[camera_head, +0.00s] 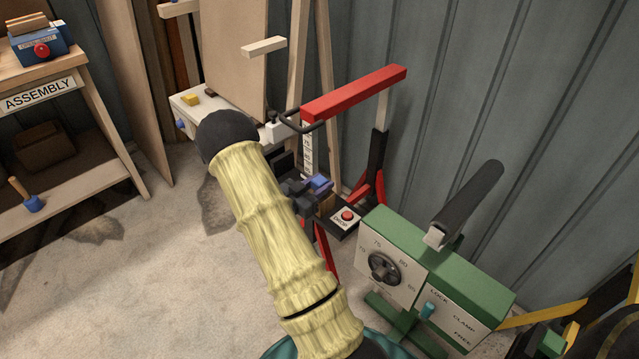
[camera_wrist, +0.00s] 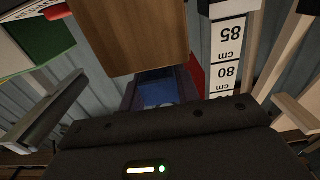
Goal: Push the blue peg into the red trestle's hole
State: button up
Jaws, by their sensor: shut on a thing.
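The red trestle (camera_head: 352,94) stands against the grey wall, with a red top beam and red lower legs. My gripper (camera_head: 312,186) is at the trestle's post, below the beam, beside the white cm scale. It is shut on a blue piece (camera_head: 319,181), which looks like the blue peg. In the wrist view the blue piece (camera_wrist: 156,93) sits in a dark frame just beyond my gripper's body, with a sliver of red (camera_wrist: 196,76) beside it. I cannot make out the trestle's hole, nor whether the peg is in it.
A box with a red DROP button (camera_head: 347,216) is just right of my gripper. A green clamp machine (camera_head: 440,270) with a dial stands right. A white trestle (camera_head: 187,105) and a leaning board are behind. The assembly bench (camera_head: 100,72) is left.

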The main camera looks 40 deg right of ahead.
jog(key=shift+f+b, duration=0.5)
jog(key=shift+f, duration=0.3)
jog(key=o, duration=1.1)
jog(key=shift+a, duration=0.15)
jog(key=s+a+p, duration=0.1)
jog(key=a+p, duration=0.1)
jog(key=a, duration=1.5)
jog(key=shift+s+p, duration=0.15)
jog(key=shift+p, duration=0.15)
